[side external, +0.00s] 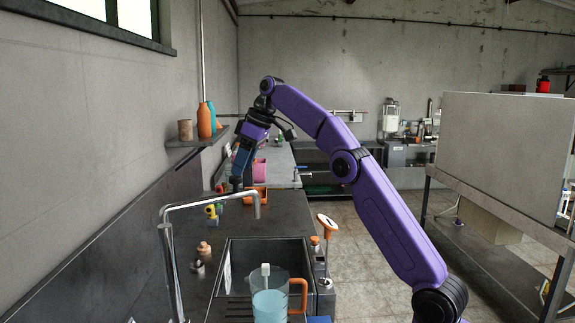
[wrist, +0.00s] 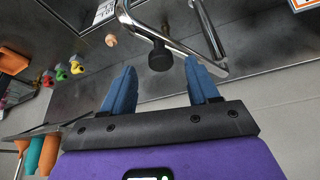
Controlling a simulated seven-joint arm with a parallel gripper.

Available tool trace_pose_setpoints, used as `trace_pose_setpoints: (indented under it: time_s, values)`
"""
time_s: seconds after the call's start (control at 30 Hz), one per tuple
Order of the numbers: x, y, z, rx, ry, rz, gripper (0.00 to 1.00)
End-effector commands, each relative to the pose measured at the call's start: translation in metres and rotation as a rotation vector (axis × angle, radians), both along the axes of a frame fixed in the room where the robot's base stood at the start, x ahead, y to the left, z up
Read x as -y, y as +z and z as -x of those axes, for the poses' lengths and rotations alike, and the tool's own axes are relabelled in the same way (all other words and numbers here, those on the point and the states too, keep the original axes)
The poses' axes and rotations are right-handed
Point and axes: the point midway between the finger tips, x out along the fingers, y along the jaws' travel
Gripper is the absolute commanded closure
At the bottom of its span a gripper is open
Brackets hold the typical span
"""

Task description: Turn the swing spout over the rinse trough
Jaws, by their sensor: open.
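The swing spout (side external: 210,201) is a bent chrome pipe. It rises at the left of the counter, runs across to the right and turns down at its outlet end. A black knob (side external: 236,183) stands on its horizontal run. The rinse trough (side external: 232,268) is a dark recessed basin in the counter; I cannot tell whether the outlet is over it. My gripper (side external: 238,172) points down just above the knob. In the wrist view, my open blue fingers (wrist: 160,68) are on either side of the knob (wrist: 160,55), apart from it, with the spout pipe (wrist: 150,30) beyond.
A jug of blue liquid (side external: 269,302) with an orange handle is at the trough's near side. Coloured valves (side external: 213,211) sit on the left of the counter. A wall shelf (side external: 190,140) holds bottles.

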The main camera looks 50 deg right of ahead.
Motion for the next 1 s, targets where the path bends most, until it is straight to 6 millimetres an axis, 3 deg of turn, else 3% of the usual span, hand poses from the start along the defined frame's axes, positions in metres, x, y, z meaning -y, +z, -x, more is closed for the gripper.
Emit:
trace_pose_setpoints:
  time_s: [0.47,1.0]
  values:
    - [0.015,0.000,0.026,-0.001,-0.001,0.001,0.40]
    - [0.047,-0.001,0.079,0.001,-0.002,0.000,0.40]
